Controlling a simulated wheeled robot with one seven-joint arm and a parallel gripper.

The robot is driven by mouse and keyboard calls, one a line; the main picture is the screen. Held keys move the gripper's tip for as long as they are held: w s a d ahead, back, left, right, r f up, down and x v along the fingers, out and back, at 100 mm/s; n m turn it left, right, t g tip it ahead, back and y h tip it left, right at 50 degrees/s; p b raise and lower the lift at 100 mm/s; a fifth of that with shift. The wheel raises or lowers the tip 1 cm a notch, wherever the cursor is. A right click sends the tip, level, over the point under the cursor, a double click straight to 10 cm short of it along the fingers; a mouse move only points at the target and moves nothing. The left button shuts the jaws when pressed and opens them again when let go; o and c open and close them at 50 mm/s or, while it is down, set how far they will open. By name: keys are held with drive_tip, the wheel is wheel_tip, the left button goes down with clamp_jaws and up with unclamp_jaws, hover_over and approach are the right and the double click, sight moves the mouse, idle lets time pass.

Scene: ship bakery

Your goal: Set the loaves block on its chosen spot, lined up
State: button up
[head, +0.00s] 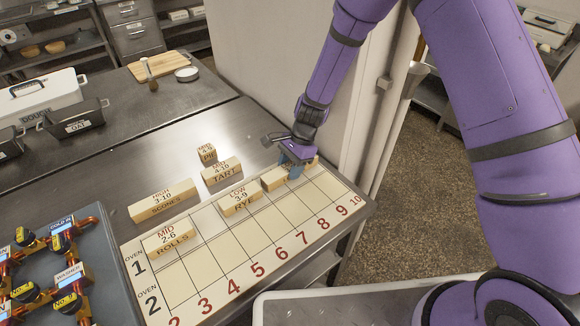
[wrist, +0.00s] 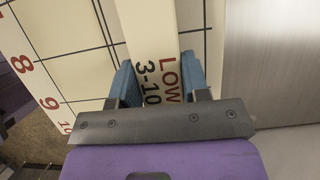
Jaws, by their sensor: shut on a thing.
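A long cream block (head: 274,180) marked "LOW 3-10" on top is between my gripper's fingers; its name face is not readable, so I take it as the loaves block. In the head view it lies over the oven 1 row at the right part of the numbered chart (head: 262,253), just right of the rye block (head: 239,200). My gripper (head: 291,160) is shut on it from above. In the wrist view the block (wrist: 148,40) runs away between the blue fingers (wrist: 158,85), roughly parallel to the chart's lines. Whether it touches the chart is unclear.
The rolls block (head: 170,238) stands at the left of the oven 1 row. The scones (head: 163,202), tart (head: 222,171) and pie (head: 207,153) blocks stand on the metal counter behind the chart. The oven 2 row is clear. A wall post (head: 384,110) rises beyond the counter's right end.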

drive_tip(key=o, duration=1)
drive_tip(key=shift+v, duration=3.85)
